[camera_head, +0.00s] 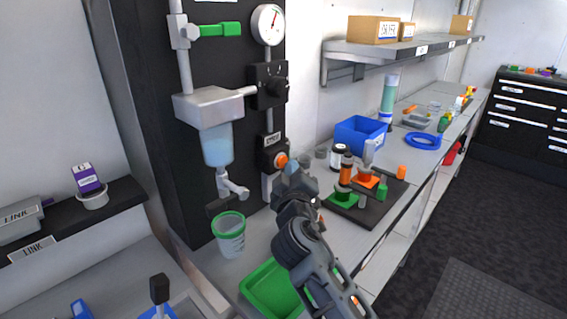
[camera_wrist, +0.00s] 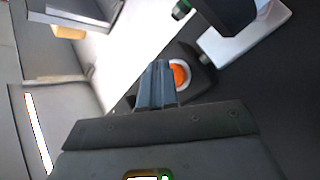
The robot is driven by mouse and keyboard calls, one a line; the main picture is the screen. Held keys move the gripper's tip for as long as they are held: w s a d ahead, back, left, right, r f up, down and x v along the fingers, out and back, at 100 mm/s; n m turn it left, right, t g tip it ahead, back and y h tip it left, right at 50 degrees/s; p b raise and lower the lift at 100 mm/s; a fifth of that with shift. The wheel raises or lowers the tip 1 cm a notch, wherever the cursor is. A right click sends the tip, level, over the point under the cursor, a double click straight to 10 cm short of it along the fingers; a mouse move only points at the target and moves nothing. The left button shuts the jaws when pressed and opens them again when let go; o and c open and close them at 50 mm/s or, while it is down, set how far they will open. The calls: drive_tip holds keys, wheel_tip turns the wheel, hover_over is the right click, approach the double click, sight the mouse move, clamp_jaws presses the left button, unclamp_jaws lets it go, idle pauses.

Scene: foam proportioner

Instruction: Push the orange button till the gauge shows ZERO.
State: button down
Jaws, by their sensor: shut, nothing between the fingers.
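The orange button (camera_head: 281,161) sits in a dark housing low on the black panel in the head view. In the wrist view the orange button (camera_wrist: 179,75) has a pale ring around it and lies just right of the fingertips. My gripper (camera_wrist: 158,70) is shut and empty, with its tips close to the button; I cannot tell whether they touch it. In the head view my gripper (camera_head: 290,172) is just below and right of the button. The round gauge (camera_head: 268,25) is at the top of the panel, with a red needle pointing up; its markings are too small to read.
A green-handled valve (camera_head: 220,30) and a metal box over a clear bowl of bluish liquid (camera_head: 218,146) are left of the button. A green-rimmed cup (camera_head: 230,235) stands below. A green tray (camera_head: 272,287) and a dark board of parts (camera_head: 365,207) lie near my arm.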

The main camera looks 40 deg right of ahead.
drive_tip(key=shift+w, duration=0.45)
idle(0.4)
drive_tip(key=shift+s, duration=0.9)
drive_tip(key=shift+s+d, duration=0.1)
drive_tip(key=shift+s, duration=2.4)
